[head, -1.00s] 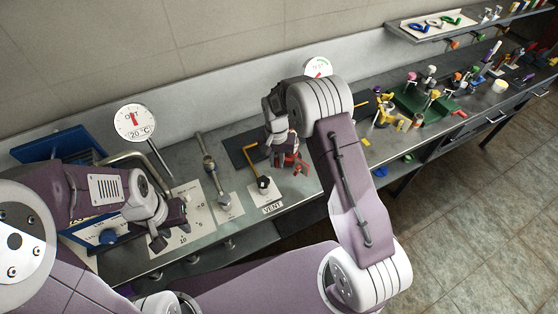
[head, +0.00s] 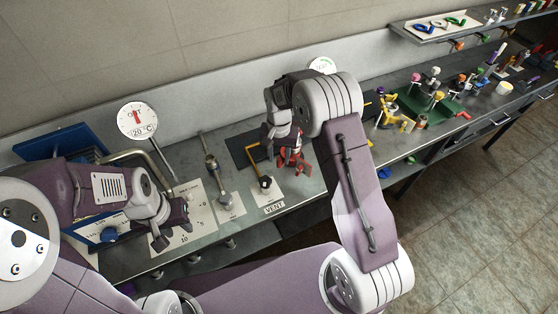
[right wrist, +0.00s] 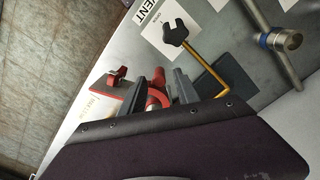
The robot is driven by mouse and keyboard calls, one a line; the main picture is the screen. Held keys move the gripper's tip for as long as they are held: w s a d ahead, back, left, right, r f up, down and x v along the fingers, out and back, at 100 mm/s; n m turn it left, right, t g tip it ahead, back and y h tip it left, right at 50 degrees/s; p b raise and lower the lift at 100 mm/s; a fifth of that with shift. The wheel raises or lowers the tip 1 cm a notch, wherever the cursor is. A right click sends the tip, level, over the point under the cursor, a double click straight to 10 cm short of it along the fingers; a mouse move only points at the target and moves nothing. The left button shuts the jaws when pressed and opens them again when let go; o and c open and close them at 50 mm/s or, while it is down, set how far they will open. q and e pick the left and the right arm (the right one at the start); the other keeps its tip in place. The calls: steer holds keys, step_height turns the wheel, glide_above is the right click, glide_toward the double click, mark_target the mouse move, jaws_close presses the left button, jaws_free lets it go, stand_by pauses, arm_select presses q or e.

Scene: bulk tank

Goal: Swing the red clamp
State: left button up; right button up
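The red clamp (head: 294,160) is on the bench at the right of the dark mat, partly hidden behind my right gripper (head: 279,148). In the right wrist view, a red rounded part of the clamp (right wrist: 157,97) lies between the fingers of my right gripper (right wrist: 161,84). The fingers look apart, and I cannot tell whether they touch it. A red handle piece (right wrist: 116,73) stands to the left of the fingers, over a white label. My left gripper (head: 172,225) is open and empty above the white marked plate at the left.
A yellow bent rod with a black knob (head: 266,183) stands by the VENT label (head: 274,208), close to the right gripper. A grey pipe valve (head: 212,165) and a 20 °C dial (head: 137,120) are further left. A green tray (head: 425,103) with several coloured parts is at the right.

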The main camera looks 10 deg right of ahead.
mark_target(280, 158)
step_height(280, 158, up, 6)
steer(key=shift+r+b, duration=0.15)
steer(key=shift+b, duration=0.25)
steer(key=shift+r, duration=0.2)
steer(key=shift+d+r, duration=0.1)
steer(key=shift+r, duration=0.05)
steer(key=s+d+r+b, duration=0.1)
steer(key=s+d+r, duration=0.2)
steer(key=s, duration=0.3)
steer(key=s+f+n, duration=0.2)
steer(key=s+f, duration=0.1)
steer(key=s, duration=0.4)
steer(key=s+d+f+n+t, duration=0.1)
steer(key=s+f+n, duration=0.1)
steer(key=s, duration=0.5)
steer(key=shift+f+n, duration=0.3)
steer(key=shift+f, duration=0.5)
